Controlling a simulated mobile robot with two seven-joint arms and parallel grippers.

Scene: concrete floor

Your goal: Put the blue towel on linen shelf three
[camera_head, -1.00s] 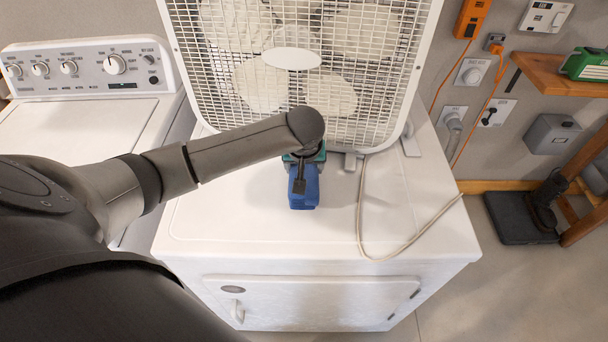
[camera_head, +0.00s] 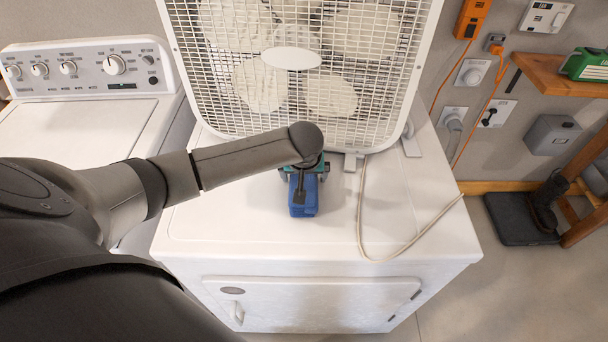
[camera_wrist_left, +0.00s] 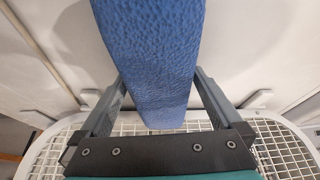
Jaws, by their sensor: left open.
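The blue towel (camera_head: 303,200) is a small folded block on the white dryer top, in front of the box fan. My left gripper (camera_head: 301,178) is at the towel's fan-side end, with its arm reaching in from the left. In the left wrist view the towel (camera_wrist_left: 152,50) runs between the two spread fingers of my left gripper (camera_wrist_left: 160,85). The fingers are open, one on each side of it, with a narrow gap visible on the right. The arm hides part of the gripper in the head view. My right gripper and the linen shelf are not in view.
The white box fan (camera_head: 290,60) stands right behind the gripper. Its cord (camera_head: 400,247) loops over the right part of the dryer top (camera_head: 230,225). A washer (camera_head: 70,120) is at the left. A wooden shelf (camera_head: 565,80) is at the upper right.

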